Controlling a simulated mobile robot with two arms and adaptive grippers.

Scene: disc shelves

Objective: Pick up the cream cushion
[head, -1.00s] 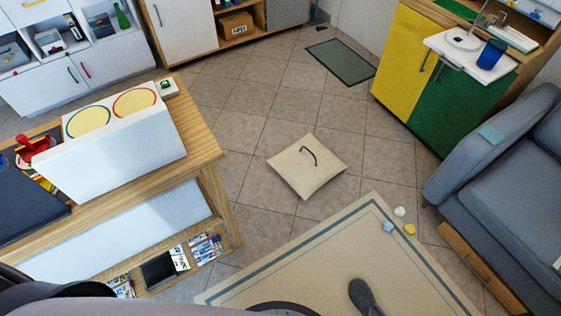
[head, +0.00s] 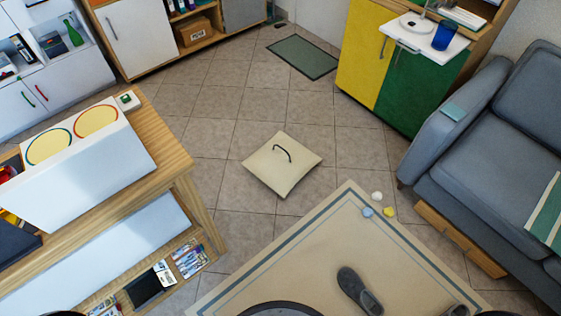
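The cream cushion (head: 280,175) lies flat on the tiled floor near the middle of the head view, turned like a diamond. A dark curved handle or strap (head: 283,153) shows on its top. The cushion is just beyond the edge of the beige rug, and nothing touches it from above. Neither of my grippers can be made out in the view. Only dark rounded parts show at the bottom edge.
A wooden table (head: 185,165) with a white slanted box stands left. A grey sofa (head: 490,150) stands right. Bare tiles surround the cushion.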

